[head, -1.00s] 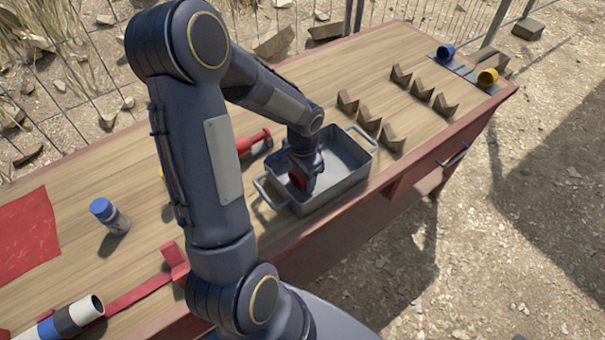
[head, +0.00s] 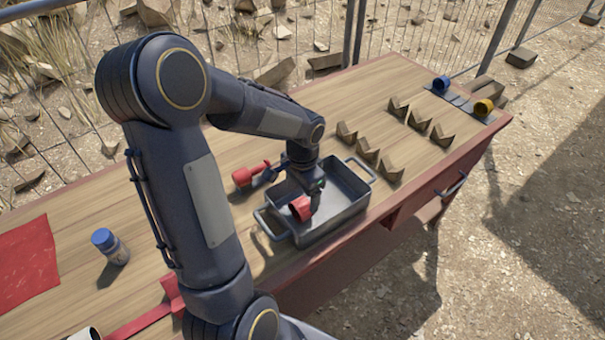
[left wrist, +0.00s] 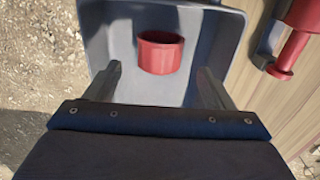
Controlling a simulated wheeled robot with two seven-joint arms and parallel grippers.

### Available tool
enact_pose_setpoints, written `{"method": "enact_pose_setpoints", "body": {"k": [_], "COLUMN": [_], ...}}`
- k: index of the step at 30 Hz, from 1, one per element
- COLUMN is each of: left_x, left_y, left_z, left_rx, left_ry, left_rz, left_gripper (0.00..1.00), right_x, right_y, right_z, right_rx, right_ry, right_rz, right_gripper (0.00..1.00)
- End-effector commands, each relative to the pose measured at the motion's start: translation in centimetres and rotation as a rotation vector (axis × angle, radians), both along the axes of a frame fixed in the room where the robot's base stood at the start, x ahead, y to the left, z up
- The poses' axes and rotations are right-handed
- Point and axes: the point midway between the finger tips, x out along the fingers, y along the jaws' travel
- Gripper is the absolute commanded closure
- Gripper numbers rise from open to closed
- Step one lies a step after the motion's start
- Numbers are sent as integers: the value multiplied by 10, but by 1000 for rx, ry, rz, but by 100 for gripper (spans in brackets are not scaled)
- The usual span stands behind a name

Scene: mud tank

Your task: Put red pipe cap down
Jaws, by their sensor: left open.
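The red pipe cap (head: 299,208) is inside the grey metal tank (head: 340,221) near the front of the table. In the left wrist view the cap (left wrist: 160,53) appears to sit on the tank floor, its round opening visible. My left gripper (head: 314,207) reaches down into the tank beside the cap. In the left wrist view its two fingers (left wrist: 157,80) are spread wide, with the cap between their lines and just beyond the tips, with clear gaps on both sides. My right gripper is not in view.
A red tool (head: 248,175) lies behind the tank. Several notched blocks (head: 366,150) stand to the right. A blue cap (head: 442,83) and a yellow cap (head: 483,108) sit at the far right corner. A blue-topped bottle (head: 110,246) and red mat (head: 27,262) are left.

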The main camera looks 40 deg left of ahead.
Motion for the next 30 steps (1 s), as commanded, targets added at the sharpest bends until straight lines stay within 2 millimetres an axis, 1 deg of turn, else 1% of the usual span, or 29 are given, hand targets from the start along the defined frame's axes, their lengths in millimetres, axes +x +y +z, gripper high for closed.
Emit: {"method": "enact_pose_setpoints", "body": {"k": [1, 3, 6, 9, 12, 15, 17, 20, 22, 24, 27, 30], "left_x": [1, 1, 1, 0, -1, -9, -20, -48, -71, -93, -119, -137], "left_y": [0, 0, -1, -1, -1, -6, -14, -34, -51, -68, -89, -105], "left_z": [13, 28, 45, 58, 65, 77, 87, 107, 118, 124, 128, 127], "left_rx": [0, 1, -1, -1, -2, -16, -38, -98, -156, -219, -305, -376], "left_ry": [-6, -6, -4, -2, -2, -28, -62, -146, -209, -268, -337, -384], "left_rz": [1, 0, 0, -1, 0, 22, 53, 128, 189, 249, 320, 373], "left_gripper": [24, 24, 24, 24, 24, 24, 24, 24, 24, 24, 24, 24], "right_x": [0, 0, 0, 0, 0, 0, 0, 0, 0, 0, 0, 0], "right_y": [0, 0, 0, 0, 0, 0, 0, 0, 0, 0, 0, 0], "right_z": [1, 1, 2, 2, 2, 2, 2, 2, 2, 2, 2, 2], "right_rx": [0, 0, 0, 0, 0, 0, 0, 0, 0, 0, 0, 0], "right_ry": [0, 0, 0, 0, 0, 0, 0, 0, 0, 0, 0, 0], "right_rz": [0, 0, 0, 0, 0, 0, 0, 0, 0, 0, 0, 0], "right_gripper": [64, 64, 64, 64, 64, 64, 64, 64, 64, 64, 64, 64]}}
